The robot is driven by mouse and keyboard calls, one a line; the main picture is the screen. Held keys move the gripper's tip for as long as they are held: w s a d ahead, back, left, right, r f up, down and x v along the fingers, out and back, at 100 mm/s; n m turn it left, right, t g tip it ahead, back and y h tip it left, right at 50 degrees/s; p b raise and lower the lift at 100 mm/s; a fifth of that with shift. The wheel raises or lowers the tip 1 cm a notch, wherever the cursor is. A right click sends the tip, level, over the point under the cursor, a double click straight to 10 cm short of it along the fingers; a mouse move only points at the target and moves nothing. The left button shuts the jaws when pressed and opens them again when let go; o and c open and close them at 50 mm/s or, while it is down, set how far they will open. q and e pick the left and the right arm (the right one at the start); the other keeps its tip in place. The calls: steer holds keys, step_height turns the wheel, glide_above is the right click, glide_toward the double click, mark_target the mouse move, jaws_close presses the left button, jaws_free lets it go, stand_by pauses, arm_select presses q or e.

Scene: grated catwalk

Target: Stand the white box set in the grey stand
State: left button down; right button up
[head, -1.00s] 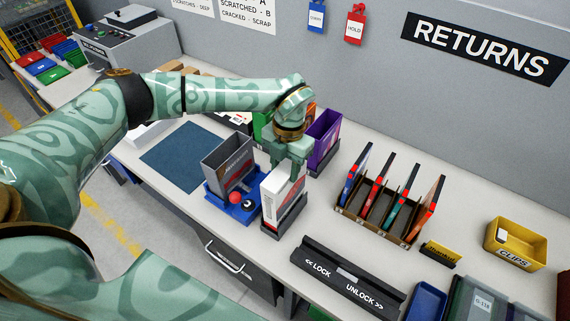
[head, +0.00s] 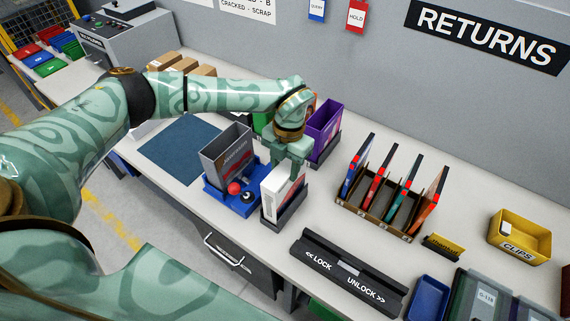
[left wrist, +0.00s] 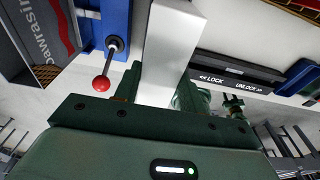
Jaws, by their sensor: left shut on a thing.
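The white box set (head: 273,191) stands upright, its lower part inside the dark grey stand (head: 287,215) on the bench. My left gripper (head: 288,168) points down from above and is shut on the top of the box set. In the left wrist view the white box set (left wrist: 172,50) runs up between the fingers of my left gripper (left wrist: 158,85). Whether its bottom rests on the stand's floor is hidden.
A blue base (head: 237,203) with a red ball lever and a grey bin (head: 226,155) is close left. A purple box (head: 323,127) stands behind. A rack of cases (head: 378,215) is to the right. A lock bar (head: 345,272) lies in front.

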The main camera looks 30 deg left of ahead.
arm_select(q)
steer(key=shift+c, duration=1.8)
jaws_free()
step_height(320, 180, up, 8)
steer(key=p, duration=0.7)
steer(key=shift+r, duration=0.1)
